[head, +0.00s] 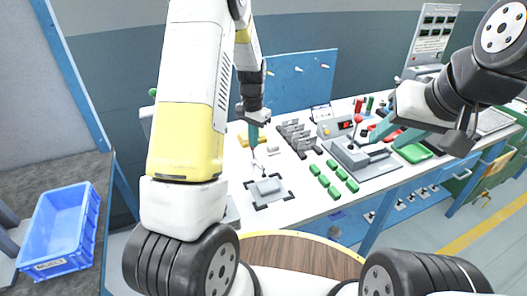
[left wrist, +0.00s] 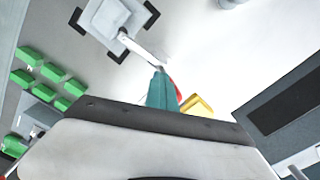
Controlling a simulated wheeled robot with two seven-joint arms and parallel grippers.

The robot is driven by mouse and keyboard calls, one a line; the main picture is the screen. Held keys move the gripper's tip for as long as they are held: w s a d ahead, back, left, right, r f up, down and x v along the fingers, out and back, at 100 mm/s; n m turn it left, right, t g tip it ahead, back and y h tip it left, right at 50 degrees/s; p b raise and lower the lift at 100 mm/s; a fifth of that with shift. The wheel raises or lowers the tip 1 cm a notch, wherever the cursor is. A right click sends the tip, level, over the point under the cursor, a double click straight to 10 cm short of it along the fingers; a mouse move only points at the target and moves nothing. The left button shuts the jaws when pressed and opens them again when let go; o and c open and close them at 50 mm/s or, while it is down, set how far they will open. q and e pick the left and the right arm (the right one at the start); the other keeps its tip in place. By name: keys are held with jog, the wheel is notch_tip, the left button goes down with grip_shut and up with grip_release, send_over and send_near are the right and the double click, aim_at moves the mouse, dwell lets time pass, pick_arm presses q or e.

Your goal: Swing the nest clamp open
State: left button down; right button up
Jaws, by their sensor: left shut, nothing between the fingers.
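A grey block sits in the nest (head: 267,187), marked by dark corner brackets on the white bench; it also shows at the top of the left wrist view (left wrist: 108,18). A pale clamp arm (left wrist: 140,46) runs from over the block's edge toward my fingers. My left gripper (head: 254,145) has its teal fingers shut and empty, just behind the nest. In the left wrist view its fingertips (left wrist: 160,75) are at the arm's near end, and I cannot tell whether they touch. A red part shows beside them, partly hidden. My right gripper (head: 369,136) is over the grey fixture; its opening is unclear.
The grey fixture (head: 350,158) stands at the bench's right. Several green blocks (head: 332,180) lie between it and the nest. A grey rack (head: 297,136) and yellow piece (head: 243,140) are behind.

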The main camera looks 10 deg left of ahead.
pick_arm(q)
jog(key=shift+w+a, duration=0.35)
jog(key=shift+w, duration=0.2)
jog(key=shift+w+a, duration=0.15)
jog(key=shift+w+f, duration=0.1)
notch_tip(320, 180, up, 9)
jog(key=w+a, duration=0.1)
jog(key=w, duration=0.1)
jog(key=shift+a+f, duration=0.2)
dwell(1.7)
jog(key=shift+r, duration=0.1)
